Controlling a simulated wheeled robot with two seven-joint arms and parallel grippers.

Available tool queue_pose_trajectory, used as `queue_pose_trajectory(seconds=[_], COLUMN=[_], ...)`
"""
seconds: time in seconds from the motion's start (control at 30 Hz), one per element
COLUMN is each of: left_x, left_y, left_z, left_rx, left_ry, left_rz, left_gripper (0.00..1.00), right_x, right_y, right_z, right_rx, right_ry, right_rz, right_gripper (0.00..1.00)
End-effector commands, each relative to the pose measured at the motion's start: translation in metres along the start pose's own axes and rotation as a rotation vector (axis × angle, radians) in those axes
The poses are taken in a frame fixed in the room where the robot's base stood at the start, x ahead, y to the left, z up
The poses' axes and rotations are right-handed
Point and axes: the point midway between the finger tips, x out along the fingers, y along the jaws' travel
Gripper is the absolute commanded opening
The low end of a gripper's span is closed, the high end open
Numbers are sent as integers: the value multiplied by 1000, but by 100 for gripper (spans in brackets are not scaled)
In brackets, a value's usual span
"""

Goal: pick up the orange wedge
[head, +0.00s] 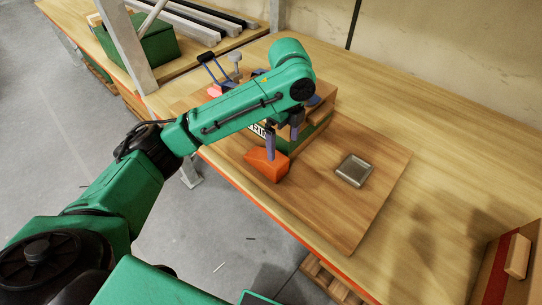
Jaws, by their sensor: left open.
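The orange wedge (265,166) lies on the brown board (352,222) on the wooden bench, near the board's front left edge. My left gripper (281,146) points down at the wedge, and one finger shows at or just above the wedge's top. The other finger shows further back and to the right. The gripper is open. Whether a finger touches the wedge I cannot tell. My right gripper is not in view.
A green and wooden box (314,134) stands right behind the gripper. A small metal tray (354,171) lies on the board to the right. A green crate (152,42) stands far left.

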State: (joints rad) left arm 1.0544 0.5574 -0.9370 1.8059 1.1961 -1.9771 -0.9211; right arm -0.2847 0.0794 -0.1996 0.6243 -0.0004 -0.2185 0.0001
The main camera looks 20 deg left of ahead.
Motion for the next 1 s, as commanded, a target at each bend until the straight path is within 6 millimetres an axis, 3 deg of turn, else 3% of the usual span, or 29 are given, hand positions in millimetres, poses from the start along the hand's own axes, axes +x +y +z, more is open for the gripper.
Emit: queue_pose_trajectory(seconds=[0.1,0.2,0.6,0.83,0.87,1.0], left_x=[32,56,120,127,127,127], left_y=[2,1,1,1,1,1], left_z=[0,0,-3,-3,-3,-3], left_rx=[-3,-2,-3,-1,-1,-1], left_ry=[1,1,0,-1,-1,-1], left_rz=[7,3,2,-2,-2,-2], left_gripper=[100,100,100,100,96,43], right_x=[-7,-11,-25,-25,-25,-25], right_y=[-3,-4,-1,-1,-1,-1], right_z=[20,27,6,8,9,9], right_rx=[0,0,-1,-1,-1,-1], right_ry=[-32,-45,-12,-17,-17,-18], right_rz=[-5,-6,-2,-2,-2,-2], right_gripper=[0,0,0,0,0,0])
